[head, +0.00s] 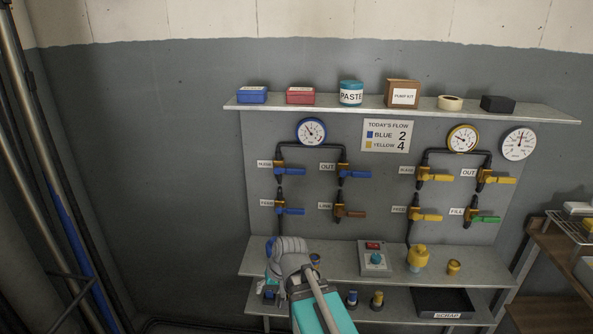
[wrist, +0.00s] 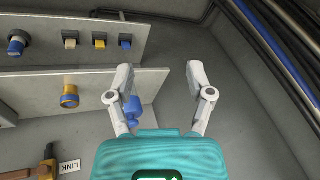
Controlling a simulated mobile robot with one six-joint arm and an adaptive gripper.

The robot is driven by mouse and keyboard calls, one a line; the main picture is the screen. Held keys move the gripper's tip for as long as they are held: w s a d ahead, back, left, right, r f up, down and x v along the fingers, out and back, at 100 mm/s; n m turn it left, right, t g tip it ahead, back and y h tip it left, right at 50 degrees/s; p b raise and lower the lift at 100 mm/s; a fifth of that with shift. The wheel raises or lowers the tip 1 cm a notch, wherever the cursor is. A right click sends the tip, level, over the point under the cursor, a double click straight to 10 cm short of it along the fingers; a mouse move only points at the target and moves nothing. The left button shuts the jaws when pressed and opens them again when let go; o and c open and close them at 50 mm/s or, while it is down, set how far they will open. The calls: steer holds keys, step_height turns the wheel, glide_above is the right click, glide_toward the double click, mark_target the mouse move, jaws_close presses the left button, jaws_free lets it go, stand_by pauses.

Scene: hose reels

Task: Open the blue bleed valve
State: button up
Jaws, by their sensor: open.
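Blue-handled valves sit on the left half of the panel: a top-left one (head: 289,170), an OUT one (head: 355,173) and a lower-left one (head: 290,211). Their handles point sideways to the right. The left valves' small labels are hard to read, so I cannot tell which is marked bleed. My gripper (head: 284,247) is open and low, in front of the upper shelf's left end, below the blue valves. In the wrist view my gripper (wrist: 160,75) has its fingers apart with nothing held. A blue object (wrist: 133,106) shows behind one finger, partly hidden.
The brown LINK valve (head: 349,212) is beside the lower-left blue one. The upper shelf (head: 335,262) carries a control box (head: 374,262) and yellow fittings (head: 417,256). The floor left of the panel looks clear.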

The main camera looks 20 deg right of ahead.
steer(key=w+r+m+t+y, duration=0.2)
steer(key=w+r+t+y, duration=0.15)
steer(key=w, duration=0.45)
steer(key=m+t+h, duration=0.7)
steer(key=m+t, duration=0.5)
steer(key=m, duration=0.4)
glide_toward(297, 172)
steer(key=s, duration=0.3)
steer(key=shift+w+a+r+g, duration=0.15)
steer(key=shift+g, duration=0.1)
steer(key=shift+w+n, duration=0.15)
steer(key=shift+n, duration=0.15)
steer(key=w, duration=1.3)
steer(key=shift+w+d, duration=0.25)
steer(key=shift+w, duration=0.05)
jaws_close()
